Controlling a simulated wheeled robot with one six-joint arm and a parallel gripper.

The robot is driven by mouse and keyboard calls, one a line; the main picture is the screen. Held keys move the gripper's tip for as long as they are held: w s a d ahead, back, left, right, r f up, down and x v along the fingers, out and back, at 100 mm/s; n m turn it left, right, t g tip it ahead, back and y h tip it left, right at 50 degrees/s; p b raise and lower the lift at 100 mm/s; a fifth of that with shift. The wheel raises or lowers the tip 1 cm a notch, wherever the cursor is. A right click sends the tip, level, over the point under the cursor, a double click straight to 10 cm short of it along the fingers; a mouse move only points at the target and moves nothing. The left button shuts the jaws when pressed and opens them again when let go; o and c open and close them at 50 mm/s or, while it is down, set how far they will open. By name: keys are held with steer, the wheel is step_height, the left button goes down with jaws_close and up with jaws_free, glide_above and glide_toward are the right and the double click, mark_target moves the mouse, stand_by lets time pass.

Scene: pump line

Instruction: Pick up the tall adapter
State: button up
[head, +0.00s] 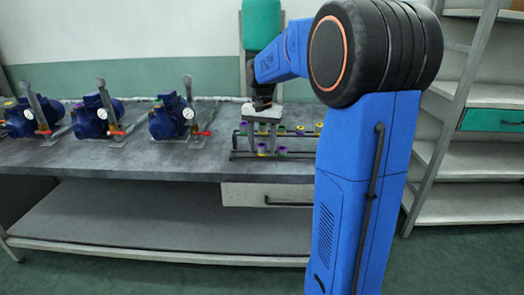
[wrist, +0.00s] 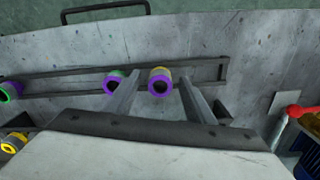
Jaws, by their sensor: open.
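Several small ringed adapters stand on a rack (head: 240,157) on the bench. In the wrist view, a purple and yellow adapter (wrist: 160,82) shows between my gripper's fingers (wrist: 159,78); it also shows in the head view (head: 262,149). A purple and green adapter (wrist: 113,82) stands just outside the left finger, near the front rail. My gripper (head: 261,140) is open, pointing down over the rack, with nothing clamped. I cannot tell from these views which adapter is the tall one, or whether the fingers reach down around the one between them.
More adapters (head: 300,130) stand in the rack's back row. Blue pumps (head: 168,117) with gauges and red-handled valves line the bench to the left. A drawer (head: 240,195) is below the bench front. Shelves (head: 480,150) stand at right.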

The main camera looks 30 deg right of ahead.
mark_target(262, 144)
steer(key=shift+c, duration=0.3)
steer(key=c, duration=1.1)
steer(key=shift+r, duration=0.1)
steer(key=shift+r, duration=1.4)
steer(key=shift+s+a+r, duration=0.1)
steer(key=shift+s+r, duration=0.05)
steer(key=shift+r, duration=0.2)
steer(key=s+a, duration=0.3)
steer(key=s, duration=0.2)
steer(key=s+a, duration=0.3)
steer(key=s, duration=0.1)
steer(key=s+a, duration=0.4)
steer(key=s, duration=0.1)
steer(key=shift+s, duration=0.3)
